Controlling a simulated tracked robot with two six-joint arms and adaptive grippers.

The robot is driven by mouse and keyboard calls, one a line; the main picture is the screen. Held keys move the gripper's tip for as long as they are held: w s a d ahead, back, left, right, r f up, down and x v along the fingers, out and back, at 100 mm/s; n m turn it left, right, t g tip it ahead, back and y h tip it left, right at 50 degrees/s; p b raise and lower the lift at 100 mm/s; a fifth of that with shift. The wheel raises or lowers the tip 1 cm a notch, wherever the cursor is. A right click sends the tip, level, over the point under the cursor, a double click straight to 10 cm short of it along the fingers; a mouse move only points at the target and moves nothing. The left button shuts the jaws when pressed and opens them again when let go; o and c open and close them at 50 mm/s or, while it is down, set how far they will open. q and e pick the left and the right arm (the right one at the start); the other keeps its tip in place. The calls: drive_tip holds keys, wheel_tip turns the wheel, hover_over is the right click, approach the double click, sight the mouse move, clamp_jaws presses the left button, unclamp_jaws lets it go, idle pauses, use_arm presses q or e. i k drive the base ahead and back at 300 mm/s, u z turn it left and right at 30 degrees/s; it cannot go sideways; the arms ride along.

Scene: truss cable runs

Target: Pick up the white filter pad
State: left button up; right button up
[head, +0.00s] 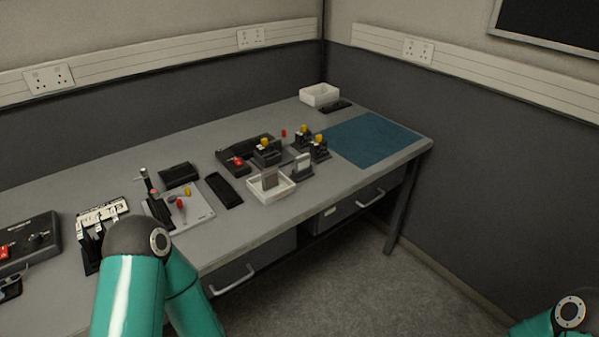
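I cannot tell for sure which thing is the white filter pad. A small pale grey-white flat piece (303,163) stands upright in a dark holder near the middle of the bench. A beige-grey flat piece (269,179) stands in a shallow white tray (272,196) just left of it. The teal links and dark elbow of my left arm show at the lower left, well left of both pieces. Only a bit of my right arm shows at the bottom right corner. I make out neither gripper.
The grey bench (245,223) runs along the wall. A blue mat (372,139) lies clear at its right end. A white box (319,95) stands at the back. Dark devices with yellow and red knobs (268,151) stand behind the tray. A black tray (224,190) lies left of it.

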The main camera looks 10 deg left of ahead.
sight(302, 162)
drive_tip(key=z, duration=0.3)
drive_tip(key=i, duration=1.4)
drive_tip(key=u, duration=0.3)
